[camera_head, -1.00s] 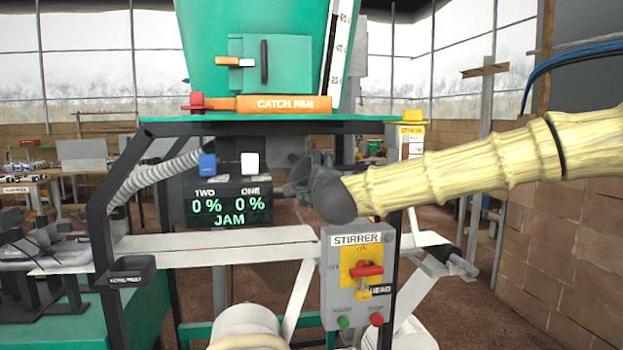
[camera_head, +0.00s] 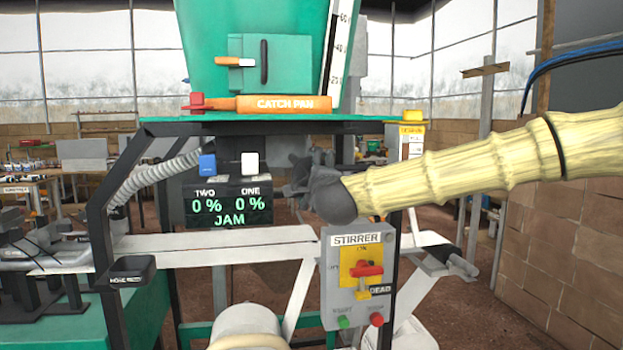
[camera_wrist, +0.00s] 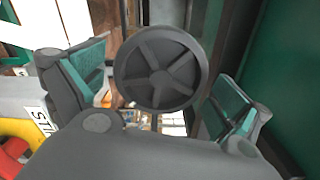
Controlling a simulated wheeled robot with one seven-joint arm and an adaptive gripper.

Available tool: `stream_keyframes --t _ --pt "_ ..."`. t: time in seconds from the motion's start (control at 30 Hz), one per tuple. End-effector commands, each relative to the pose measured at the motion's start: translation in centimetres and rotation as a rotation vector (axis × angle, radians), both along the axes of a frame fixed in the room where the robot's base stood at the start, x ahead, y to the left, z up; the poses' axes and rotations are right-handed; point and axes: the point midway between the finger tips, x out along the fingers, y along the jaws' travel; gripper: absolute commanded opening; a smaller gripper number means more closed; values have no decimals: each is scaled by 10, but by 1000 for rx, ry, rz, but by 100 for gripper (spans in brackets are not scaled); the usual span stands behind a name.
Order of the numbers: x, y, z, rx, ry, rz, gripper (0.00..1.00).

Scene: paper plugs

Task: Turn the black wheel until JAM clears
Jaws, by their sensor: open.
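The black wheel (camera_wrist: 160,68), round with several spokes, faces the wrist camera and sits between the two fingers of my gripper (camera_wrist: 160,98). The fingers have green inner pads and stand apart on either side of it; I see no clear contact. In the head view my gripper (camera_head: 298,182) is just right of the display, and its own wrist hides the wheel there. The black display (camera_head: 229,203) reads TWO 0 %, ONE 0 % and JAM in green.
The grey STIRRER box (camera_head: 358,278) with a red switch stands below my gripper. The green hopper (camera_head: 210,40) and orange CATCH PAN bar (camera_head: 284,104) are above. A blue block (camera_head: 207,164) and a white block (camera_head: 250,163) sit over the display. A brick wall (camera_head: 560,240) is at right.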

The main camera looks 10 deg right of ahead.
Motion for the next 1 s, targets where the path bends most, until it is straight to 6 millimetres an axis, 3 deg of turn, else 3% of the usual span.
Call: stream_keyframes --t 0.33,1.0 --pt "-4 0 0 0 -1 0 100" --pt "-38 -1 0 0 0 0 100"
